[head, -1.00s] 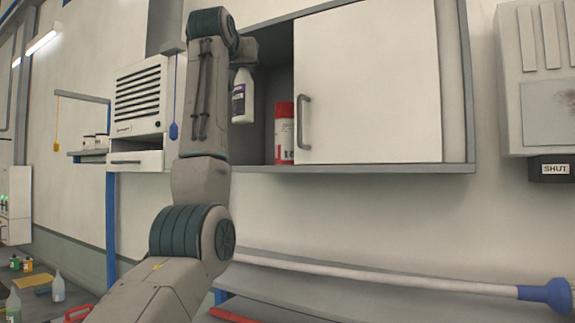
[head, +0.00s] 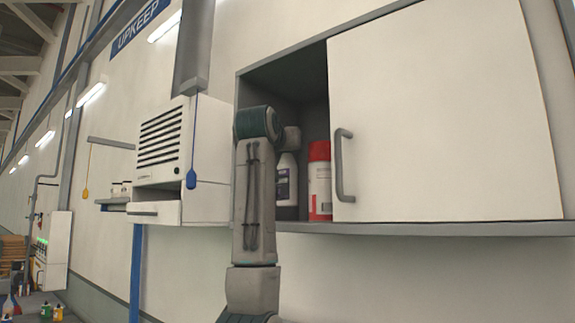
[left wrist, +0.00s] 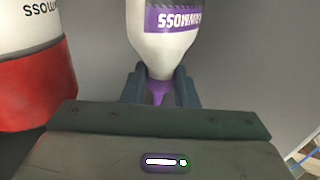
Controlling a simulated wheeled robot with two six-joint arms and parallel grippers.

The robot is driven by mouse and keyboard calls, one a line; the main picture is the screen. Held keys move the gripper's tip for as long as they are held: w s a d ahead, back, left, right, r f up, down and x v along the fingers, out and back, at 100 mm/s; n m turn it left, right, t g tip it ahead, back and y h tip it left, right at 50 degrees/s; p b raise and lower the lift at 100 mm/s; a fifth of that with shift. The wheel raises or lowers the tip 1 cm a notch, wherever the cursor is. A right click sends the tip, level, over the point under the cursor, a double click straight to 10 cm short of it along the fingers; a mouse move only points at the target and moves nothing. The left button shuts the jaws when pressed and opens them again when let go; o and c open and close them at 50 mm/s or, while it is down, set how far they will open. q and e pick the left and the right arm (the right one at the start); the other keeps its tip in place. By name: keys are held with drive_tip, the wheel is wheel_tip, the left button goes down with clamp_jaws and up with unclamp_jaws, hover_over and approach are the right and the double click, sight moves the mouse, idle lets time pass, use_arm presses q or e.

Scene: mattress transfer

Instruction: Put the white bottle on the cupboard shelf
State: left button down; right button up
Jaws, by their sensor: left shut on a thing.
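The white bottle (head: 287,182) with a dark purple label is upright inside the open left part of the cupboard, just left of a red-and-white container (head: 319,180). Its base is low, close to the cupboard shelf (head: 290,213); I cannot tell whether it touches. In the left wrist view, my left gripper (left wrist: 160,90) is shut around the neck of the bottle (left wrist: 163,40), at its purple cap. My right gripper is not in view.
The cupboard door (head: 440,120) with a grey handle (head: 344,165) covers the right part. The red-and-white container (left wrist: 35,75) stands close beside the gripper. A louvred white wall unit (head: 160,150) hangs left of the cupboard.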

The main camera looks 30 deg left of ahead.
sight(285, 163)
use_arm(q)
wheel_tip(285, 163, down, 2)
drive_tip(key=shift+f+p, duration=0.2)
drive_tip(key=shift+p, duration=0.3)
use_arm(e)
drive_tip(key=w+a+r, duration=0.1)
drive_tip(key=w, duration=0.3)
use_arm(q)
drive_tip(key=shift+s+d+f, duration=0.2)
drive_tip(key=shift+s+f, duration=0.05)
drive_tip(key=shift+a+f, duration=0.15)
drive_tip(key=shift+f, duration=0.15)
drive_tip(key=c, duration=1.5)
unclamp_jaws()
drive_tip(key=o, duration=0.4)
drive_tip(key=shift+c, duration=0.2)
drive_tip(key=shift+s+d+f+b, duration=0.15)
drive_tip(key=shift+s+d+b, duration=0.1)
drive_tip(key=shift+s+b, duration=0.15)
drive_tip(key=b+v, duration=0.5)
drive_tip(key=v, duration=0.6)
drive_tip(key=shift+b, duration=0.4)
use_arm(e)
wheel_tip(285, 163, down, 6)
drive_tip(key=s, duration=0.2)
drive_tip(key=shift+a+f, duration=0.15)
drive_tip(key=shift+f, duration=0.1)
